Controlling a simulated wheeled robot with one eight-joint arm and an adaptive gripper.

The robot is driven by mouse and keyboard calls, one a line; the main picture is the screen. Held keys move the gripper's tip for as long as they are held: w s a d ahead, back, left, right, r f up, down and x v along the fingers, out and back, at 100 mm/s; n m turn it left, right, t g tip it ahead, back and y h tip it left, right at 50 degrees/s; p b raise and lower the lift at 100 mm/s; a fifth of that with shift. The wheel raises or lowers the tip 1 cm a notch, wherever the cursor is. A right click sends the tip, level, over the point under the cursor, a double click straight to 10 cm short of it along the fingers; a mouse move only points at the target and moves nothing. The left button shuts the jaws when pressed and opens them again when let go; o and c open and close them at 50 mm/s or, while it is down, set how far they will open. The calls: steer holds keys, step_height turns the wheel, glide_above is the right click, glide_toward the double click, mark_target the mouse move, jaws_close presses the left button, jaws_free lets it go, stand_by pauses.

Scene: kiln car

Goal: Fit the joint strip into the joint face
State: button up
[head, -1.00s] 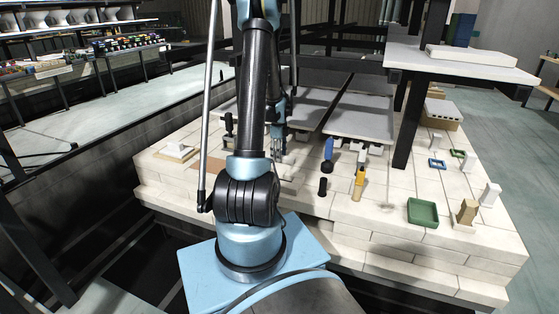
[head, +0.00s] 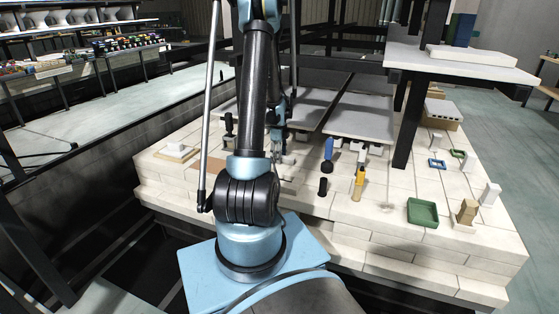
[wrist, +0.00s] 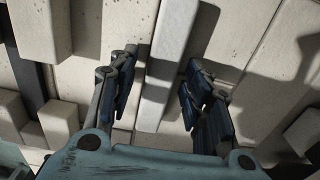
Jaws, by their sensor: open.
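In the wrist view my gripper (wrist: 160,82) is open, its two dark blue fingers spread apart. A long pale strip (wrist: 170,58) runs between them and looks like the joint strip. Neither finger clearly touches it. In the head view my gripper (head: 278,142) is low over the back left of the pale block deck, partly covered by my arm. The strip cannot be made out there. I cannot tell for certain which surface is the joint face.
Pale blocks (wrist: 40,28) stand left of my gripper in the wrist view. On the deck (head: 385,215) are a yellow-handled tool (head: 359,178), a blue-handled tool (head: 328,149), a black cylinder (head: 323,187) and a green tray (head: 422,212). A dark post (head: 410,125) rises at the right.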

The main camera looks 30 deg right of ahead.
jaws_close()
steer(key=shift+r, duration=0.45)
stand_by(0.7)
steer(key=shift+r, duration=1.65)
